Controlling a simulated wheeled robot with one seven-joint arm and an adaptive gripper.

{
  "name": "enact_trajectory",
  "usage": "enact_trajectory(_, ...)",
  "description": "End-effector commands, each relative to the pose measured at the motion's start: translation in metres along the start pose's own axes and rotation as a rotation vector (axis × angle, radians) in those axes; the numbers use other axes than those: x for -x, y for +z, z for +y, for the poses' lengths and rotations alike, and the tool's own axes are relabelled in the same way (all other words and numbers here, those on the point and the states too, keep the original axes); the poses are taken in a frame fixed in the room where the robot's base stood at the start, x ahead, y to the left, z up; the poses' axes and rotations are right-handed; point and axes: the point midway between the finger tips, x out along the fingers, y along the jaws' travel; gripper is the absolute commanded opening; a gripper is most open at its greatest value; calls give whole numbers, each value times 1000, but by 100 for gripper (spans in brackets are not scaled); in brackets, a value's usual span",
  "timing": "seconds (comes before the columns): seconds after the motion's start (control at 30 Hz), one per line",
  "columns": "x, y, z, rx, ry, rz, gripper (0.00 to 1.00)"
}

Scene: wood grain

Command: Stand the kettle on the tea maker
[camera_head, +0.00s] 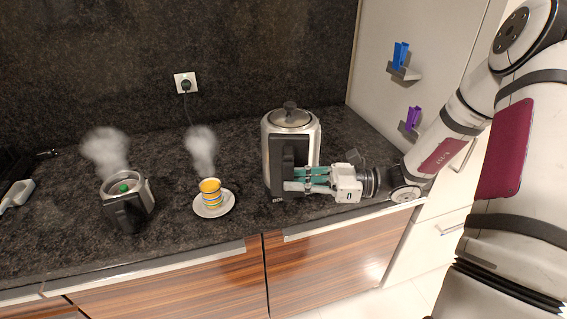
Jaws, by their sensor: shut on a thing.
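The kettle (270,148) is a tall steel vessel with a lid and black knob on top and a black handle on its front. It is upright over the counter at the centre; I cannot tell whether its base touches. My gripper (306,180), with greenish finger pads, comes from the right and is shut on the handle. The fingertips are partly hidden against it. A smaller open steel vessel with a black handle, probably the tea maker (144,190), stands at the left. It steams and shows a green spot at its top.
A steaming yellow striped cup (210,188) on a white saucer (228,205) stands between the two vessels. A wall socket (186,83) holds a dark plug with a cord. The counter's front edge is close.

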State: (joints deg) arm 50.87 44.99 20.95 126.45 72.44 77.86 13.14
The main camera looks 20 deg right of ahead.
Motion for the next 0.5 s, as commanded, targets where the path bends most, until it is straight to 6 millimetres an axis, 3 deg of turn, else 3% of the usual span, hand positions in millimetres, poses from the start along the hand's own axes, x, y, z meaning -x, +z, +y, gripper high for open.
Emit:
enact_trajectory(0.3,18,-8,1,6,-31,-9,0)
enact_trajectory(0.5,9,-11,-27,7,-31,-10,0)
